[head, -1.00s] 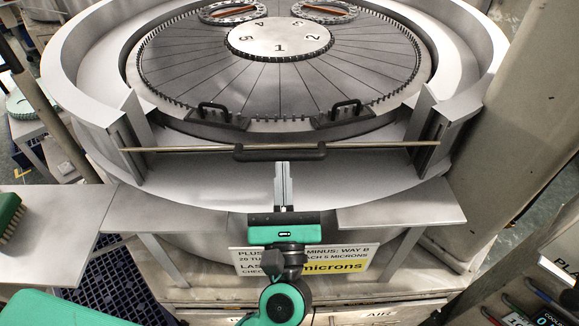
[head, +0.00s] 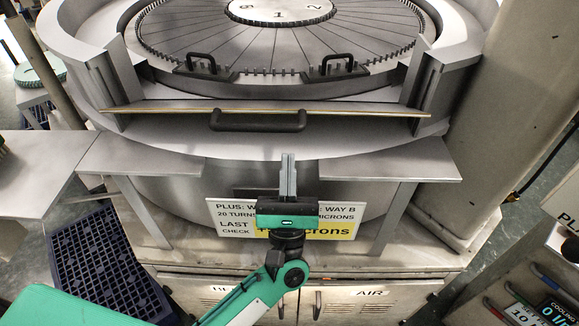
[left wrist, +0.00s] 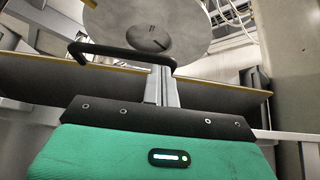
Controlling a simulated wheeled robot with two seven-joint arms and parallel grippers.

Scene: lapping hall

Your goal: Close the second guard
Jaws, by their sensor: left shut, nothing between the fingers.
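The guard (head: 350,110) is a wide, thin panel with a brass-coloured edge, spanning the gap between two slotted posts at the front of the lapping machine. A black bar handle (head: 258,122) sits at its middle. In the left wrist view the guard (left wrist: 225,94) shows its dark face, with the handle (left wrist: 125,52) above. My left gripper (head: 288,160) is shut and empty, in front of the machine, just below and right of the handle in the head view. It looks apart from the handle. In the left wrist view its fingers (left wrist: 162,72) overlap the panel. My right gripper is out of view.
The round lapping plate (head: 280,45) lies behind the guard, with two smaller black handles (head: 202,66) (head: 338,65) at its front edge. A sign (head: 235,215) hangs below. A blue crate (head: 105,265) stands at lower left; a grey column (head: 510,110) rises at right.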

